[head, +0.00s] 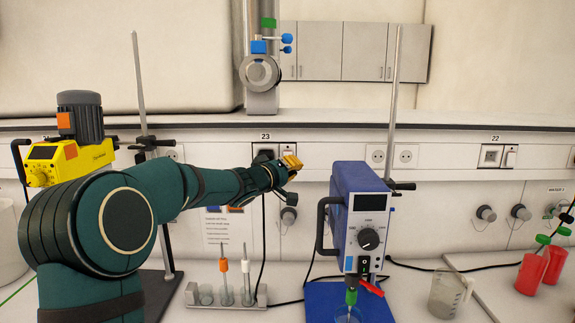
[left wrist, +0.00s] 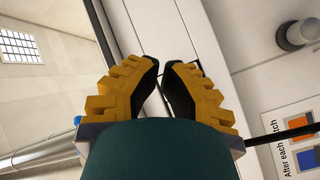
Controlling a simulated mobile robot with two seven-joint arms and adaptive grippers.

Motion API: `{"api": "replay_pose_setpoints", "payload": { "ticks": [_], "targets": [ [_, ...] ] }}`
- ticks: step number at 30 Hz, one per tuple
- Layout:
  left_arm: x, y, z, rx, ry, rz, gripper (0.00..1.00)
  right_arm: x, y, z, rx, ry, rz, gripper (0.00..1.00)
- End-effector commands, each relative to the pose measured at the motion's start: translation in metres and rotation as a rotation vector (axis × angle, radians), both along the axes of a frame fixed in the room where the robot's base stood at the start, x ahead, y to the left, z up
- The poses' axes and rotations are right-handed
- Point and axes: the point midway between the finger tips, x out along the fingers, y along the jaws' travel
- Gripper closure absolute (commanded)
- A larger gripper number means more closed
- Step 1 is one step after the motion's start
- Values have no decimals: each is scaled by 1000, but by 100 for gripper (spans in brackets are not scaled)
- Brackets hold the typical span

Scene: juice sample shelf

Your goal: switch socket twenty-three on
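Socket twenty-three is on the wall panel under the label 23 (head: 265,136), with a dark plug in its left part. Its white switch (head: 288,152) is just to the right of the plug, and my gripper partly covers its lower part. My left gripper (head: 291,163) has yellow fingers and is right in front of or just below the switch; I cannot tell whether it touches. In the left wrist view the black fingertips (left wrist: 161,66) are nearly together with nothing held between them. The switch's position cannot be read. My right gripper is not in view.
A blue stirrer (head: 362,215) on a stand is right of my arm. A yellow motor device (head: 68,150) is at left. Glass tubes in a rack (head: 226,292) stand below my forearm. Socket 22 (head: 490,155), a beaker (head: 447,295) and red cups (head: 532,272) are at right.

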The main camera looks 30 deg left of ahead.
Motion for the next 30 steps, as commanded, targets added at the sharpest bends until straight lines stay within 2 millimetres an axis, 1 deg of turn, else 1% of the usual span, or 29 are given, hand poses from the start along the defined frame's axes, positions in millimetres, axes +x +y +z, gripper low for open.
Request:
{"api": "replay_pose_setpoints", "payload": {
  "ticks": [10, 12, 15, 21, 30],
  "targets": [
    [40, 25, -6, 1, 3, 1, 100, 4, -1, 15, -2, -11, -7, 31],
    [46, 28, -5, 0, 4, 1, 100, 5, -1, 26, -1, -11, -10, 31],
    [52, 33, -6, -1, 4, 0, 100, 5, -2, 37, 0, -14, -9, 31],
    [60, 37, -9, 1, 2, 0, 100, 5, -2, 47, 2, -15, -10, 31],
    [62, 38, -11, 0, 1, 0, 100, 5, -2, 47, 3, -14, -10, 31]
  ]
}}
